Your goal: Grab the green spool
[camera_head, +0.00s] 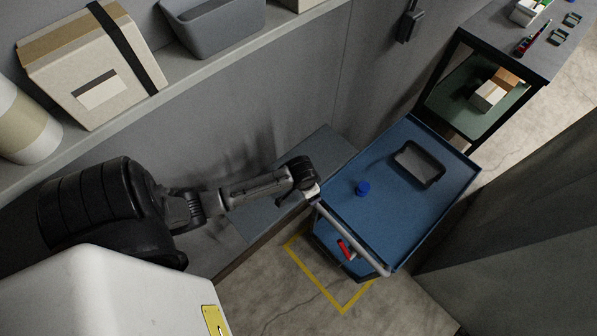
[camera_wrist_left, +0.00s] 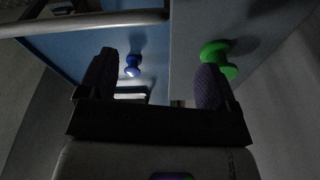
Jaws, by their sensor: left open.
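The green spool (camera_wrist_left: 218,56) stands on a grey surface in the left wrist view, just beyond the tip of the right-hand finger and partly behind it. I cannot make it out in the head view, where my left arm covers part of the grey bench. My left gripper (camera_wrist_left: 158,62) is open with nothing between its fingers. In the head view my left gripper (camera_head: 312,190) is over the edge of the grey bench, near the trolley's handle. My right gripper is not in view.
A blue trolley (camera_head: 440,207) carries a blue spool (camera_head: 362,188) and a grey tray (camera_head: 418,164). Its handle bar (camera_head: 348,240) is close to my left gripper. The grey bench (camera_head: 325,152) runs along the wall. A shelf above holds a cardboard box (camera_head: 93,65) and a grey bin (camera_head: 215,25).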

